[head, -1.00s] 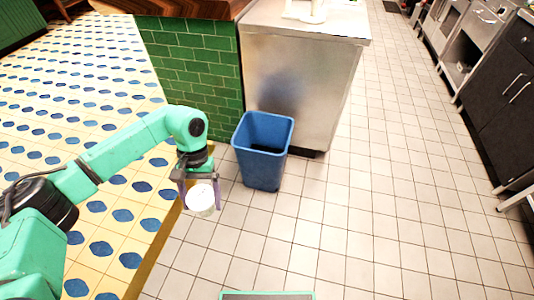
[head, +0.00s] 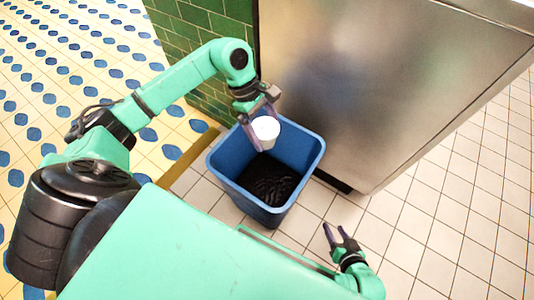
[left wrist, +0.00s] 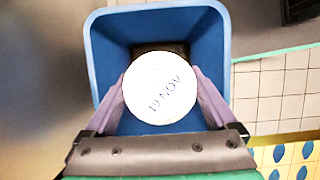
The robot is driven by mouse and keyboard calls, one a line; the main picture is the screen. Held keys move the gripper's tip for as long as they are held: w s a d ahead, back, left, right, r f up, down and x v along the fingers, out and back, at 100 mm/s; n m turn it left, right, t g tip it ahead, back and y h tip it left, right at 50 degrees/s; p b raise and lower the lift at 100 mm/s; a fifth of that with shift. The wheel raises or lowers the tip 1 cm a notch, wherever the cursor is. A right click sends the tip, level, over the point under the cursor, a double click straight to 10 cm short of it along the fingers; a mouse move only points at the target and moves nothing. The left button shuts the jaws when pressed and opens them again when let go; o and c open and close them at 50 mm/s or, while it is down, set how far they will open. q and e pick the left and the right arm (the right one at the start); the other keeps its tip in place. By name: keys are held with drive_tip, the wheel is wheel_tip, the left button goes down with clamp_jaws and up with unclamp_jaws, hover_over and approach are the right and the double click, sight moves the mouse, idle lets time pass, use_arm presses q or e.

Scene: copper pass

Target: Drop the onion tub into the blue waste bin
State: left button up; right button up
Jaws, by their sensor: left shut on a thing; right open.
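The onion tub is a small white tub (head: 266,128) with a pale lid; in the left wrist view its lid (left wrist: 160,88) bears blue handwriting that looks like "18 NOV". My left gripper (head: 262,130) is shut on the tub and holds it over the blue waste bin (head: 307,160). In the left wrist view the bin's rim (left wrist: 97,62) surrounds the tub on the far and side edges. The bin stands upright on the floor, with a dark inside bottom. My right gripper (head: 341,240) is open and empty, low to the right of the bin.
A steel cabinet (head: 370,90) stands right behind the bin, and a green tiled wall (head: 195,35) is at its left. Pale floor tiles (head: 450,220) lie clear to the right. A yellow floor with blue patterns (head: 70,50) lies at left.

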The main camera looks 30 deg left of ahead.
use_arm(q)
drive_tip(key=f+n+b, duration=0.1)
drive_tip(key=a+f+n+t+b, duration=0.1)
drive_tip(key=f, duration=0.1)
drive_tip(key=f+n+b, duration=0.1)
drive_tip(key=n, duration=0.1)
drive_tip(key=shift+w+a+f+t, duration=0.25)
drive_tip(key=shift+a+t, duration=0.1)
drive_tip(key=shift+t, duration=0.05)
drive_tip(key=shift+f, duration=0.25)
wheel_tip(320, 180, down, 5)
drive_tip(key=b, duration=0.3)
drive_tip(key=shift+b, duration=0.35)
drive_tip(key=o, duration=1.2)
drive_tip(key=shift+r, duration=0.1)
drive_tip(key=p+v, duration=0.4)
drive_tip(key=v, duration=1)
drive_tip(key=shift+r, duration=0.35)
use_arm(e)
drive_tip(key=a+r, duration=0.1)
drive_tip(key=w+a+r+t+y, duration=0.1)
drive_tip(key=r, duration=0.1)
drive_tip(key=a+r+t, duration=0.1)
drive_tip(key=shift+w+a+r+y, duration=0.15)
drive_tip(key=shift+w+a+y, duration=0.15)
drive_tip(key=shift+a, duration=0.05)
